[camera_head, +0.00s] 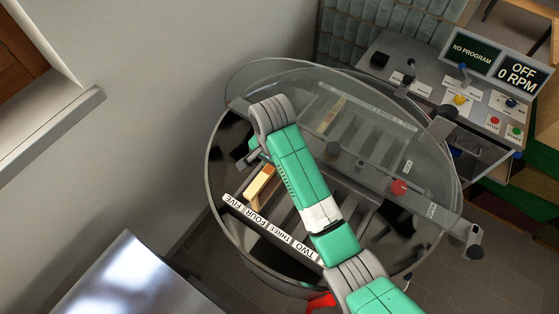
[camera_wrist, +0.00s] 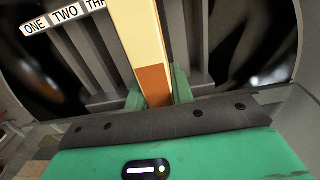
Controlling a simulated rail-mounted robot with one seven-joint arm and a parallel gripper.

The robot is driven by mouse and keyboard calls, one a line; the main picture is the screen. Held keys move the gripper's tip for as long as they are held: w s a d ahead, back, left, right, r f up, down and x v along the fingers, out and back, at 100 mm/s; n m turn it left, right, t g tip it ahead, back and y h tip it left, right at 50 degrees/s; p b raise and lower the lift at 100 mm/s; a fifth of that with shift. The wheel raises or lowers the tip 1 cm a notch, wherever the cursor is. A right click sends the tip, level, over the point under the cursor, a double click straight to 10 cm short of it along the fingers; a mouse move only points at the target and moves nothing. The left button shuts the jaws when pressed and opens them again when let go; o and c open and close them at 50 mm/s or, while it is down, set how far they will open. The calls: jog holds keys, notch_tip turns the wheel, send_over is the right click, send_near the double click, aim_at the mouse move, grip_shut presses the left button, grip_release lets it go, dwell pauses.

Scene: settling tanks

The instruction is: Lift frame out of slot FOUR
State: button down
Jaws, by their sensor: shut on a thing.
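A honey frame with a pale wooden top bar (camera_head: 262,180) is at the left side of the round drum, near the FOUR (camera_head: 257,217) and FIVE labels. In the wrist view, the pale bar (camera_wrist: 141,35) ends in a darker brown part between the green fingers of my gripper (camera_wrist: 157,92). My gripper is shut on the frame. In the head view my own arm hides most of the fingers. The lower part of the frame is hidden, so I cannot tell how deep it sits in slot FOUR.
The label strip (camera_head: 289,240) runs along the drum's near side. A clear lid (camera_head: 300,82) covers the far half, with another wooden piece (camera_head: 335,113) beneath it. A red knob (camera_head: 398,187) is at the right. The control panel (camera_head: 450,90) reads OFF, 0 RPM. A wall stands at the left.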

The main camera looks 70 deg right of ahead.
jog(key=w+a+p, duration=0.2)
jog(key=w+a, duration=0.1)
jog(key=a, duration=1.1)
jog(key=shift+w+a+p, duration=0.2)
jog(key=shift+a+p, duration=0.1)
jog(key=shift+p, duration=0.05)
